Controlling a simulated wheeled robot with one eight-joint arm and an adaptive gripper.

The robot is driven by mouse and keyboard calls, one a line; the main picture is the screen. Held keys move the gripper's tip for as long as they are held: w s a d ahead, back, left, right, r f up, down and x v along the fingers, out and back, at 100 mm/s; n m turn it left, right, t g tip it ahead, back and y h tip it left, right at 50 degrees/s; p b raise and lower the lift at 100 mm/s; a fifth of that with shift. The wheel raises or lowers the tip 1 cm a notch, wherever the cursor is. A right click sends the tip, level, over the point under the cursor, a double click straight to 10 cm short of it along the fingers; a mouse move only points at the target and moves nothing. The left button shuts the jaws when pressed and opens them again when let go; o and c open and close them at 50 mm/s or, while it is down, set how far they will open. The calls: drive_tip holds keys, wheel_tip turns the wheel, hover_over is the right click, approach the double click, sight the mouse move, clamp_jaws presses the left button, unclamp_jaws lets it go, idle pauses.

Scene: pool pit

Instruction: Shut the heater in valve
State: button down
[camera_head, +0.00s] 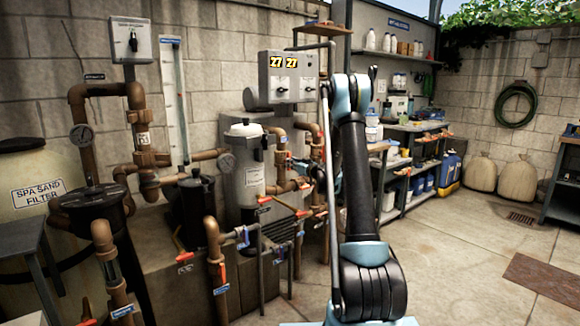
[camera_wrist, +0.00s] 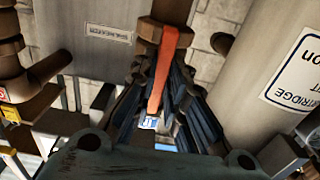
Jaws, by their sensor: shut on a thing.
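In the wrist view an orange-red valve handle (camera_wrist: 170,50) runs down from a brown pipe fitting (camera_wrist: 164,30). The dark fingers of my gripper (camera_wrist: 164,82) lie on both sides of the handle and are shut on it. A small blue and white tag (camera_wrist: 149,122) shows between the fingers. I cannot read the tag, so I cannot confirm which valve this is. In the head view my gripper is mostly hidden behind my arm, near brown pipes (camera_head: 287,186) beside the equipment.
A white cartridge canister (camera_wrist: 275,75) stands close on the right in the wrist view; brown piping (camera_wrist: 25,95) is at left. In the head view a control box (camera_head: 288,76) reading 27 27 hangs above. Open floor (camera_head: 470,250) lies to the right.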

drive_tip(key=m, duration=1.8)
drive_tip(key=shift+d+m, duration=0.2)
drive_tip(key=shift+m, duration=0.1)
drive_tip(key=c, duration=1.8)
unclamp_jaws()
drive_tip(key=shift+w, duration=0.1)
drive_tip(key=shift+o, duration=1.4)
drive_tip(key=shift+a, duration=0.1)
